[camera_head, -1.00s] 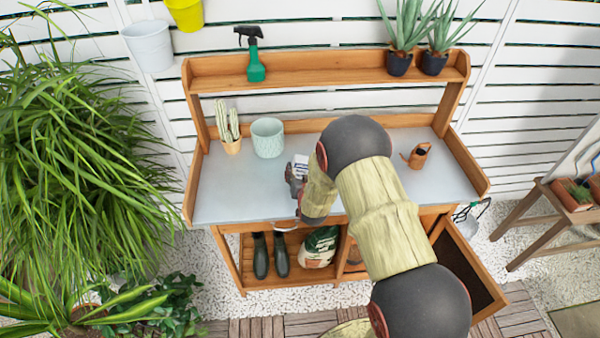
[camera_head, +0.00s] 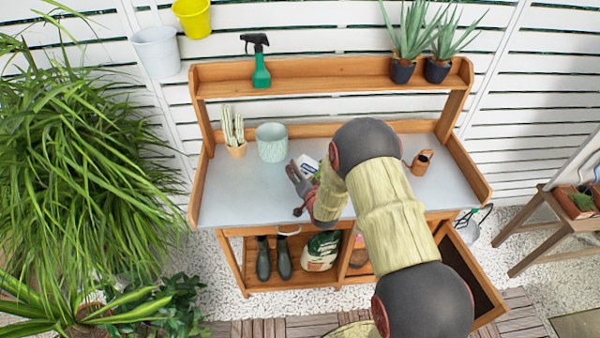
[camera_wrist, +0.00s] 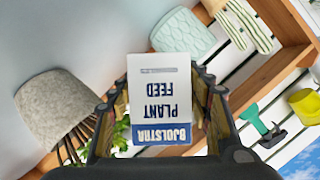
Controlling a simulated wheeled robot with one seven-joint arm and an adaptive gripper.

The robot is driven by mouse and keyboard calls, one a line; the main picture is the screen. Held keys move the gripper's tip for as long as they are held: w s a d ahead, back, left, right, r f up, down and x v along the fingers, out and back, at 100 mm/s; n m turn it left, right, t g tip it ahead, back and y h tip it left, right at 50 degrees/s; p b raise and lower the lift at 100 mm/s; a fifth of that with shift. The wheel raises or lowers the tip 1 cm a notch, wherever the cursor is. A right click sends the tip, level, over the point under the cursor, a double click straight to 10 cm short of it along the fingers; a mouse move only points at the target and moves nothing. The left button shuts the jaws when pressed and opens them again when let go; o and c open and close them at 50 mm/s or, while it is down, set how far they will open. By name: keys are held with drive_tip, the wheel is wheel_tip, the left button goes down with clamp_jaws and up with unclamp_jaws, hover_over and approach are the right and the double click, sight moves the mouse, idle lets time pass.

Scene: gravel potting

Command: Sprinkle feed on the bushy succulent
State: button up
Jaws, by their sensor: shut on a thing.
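My gripper (camera_head: 303,177) is shut on a white and blue plant feed box (camera_wrist: 158,95), held above the grey bench top. The box (camera_head: 308,165) is tilted in the head view, and its lettering is upside down in the wrist view. The gripper (camera_wrist: 163,88) has a finger on each side of it. I cannot make out the bushy succulent for certain. A grey speckled pot (camera_wrist: 55,105) with thin brown stems shows left of the box in the wrist view. Some green leaves (camera_wrist: 122,132) show behind the left finger. My arm hides part of the bench.
A pale green planter (camera_head: 272,143) and a striped cactus (camera_head: 232,128) stand at the bench's back left. A small copper watering can (camera_head: 421,162) stands right. A green sprayer (camera_head: 261,72) and two spiky plants (camera_head: 408,40) stand on the shelf. The bench's front left is clear.

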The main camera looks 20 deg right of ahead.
sight(302, 169)
drive_tip(key=shift+a+r+m+t+y+p, duration=0.1)
drive_tip(key=shift+r+m+t+y+p, duration=0.25)
drive_tip(key=shift+r+m, duration=0.4)
drive_tip(key=shift+r+m+t+y+b, duration=0.45)
drive_tip(key=shift+r+m+b, duration=0.4)
drive_tip(key=shift+m+b, duration=0.2)
drive_tip(key=shift+r, duration=0.1)
drive_tip(key=f+n+g+h+b, duration=0.1)
drive_tip(key=n, duration=0.1)
drive_tip(key=d+f+n+b, duration=0.1)
drive_tip(key=f+n, duration=0.1)
drive_tip(key=shift+s+f+g+h, duration=0.15)
drive_tip(key=shift+f+g+h, duration=0.15)
drive_tip(key=shift+g+h, duration=0.1)
drive_tip(key=f+n+h+b, duration=0.1)
drive_tip(key=n, duration=0.1)
drive_tip(key=f+n+g+h+b, duration=0.1)
drive_tip(key=shift+s+d+f+n, duration=0.1)
drive_tip(key=shift+d+f+n, duration=0.15)
drive_tip(key=shift+d+n, duration=0.15)
drive_tip(key=shift+r+p, duration=0.85)
drive_tip(key=shift+r, duration=1.15)
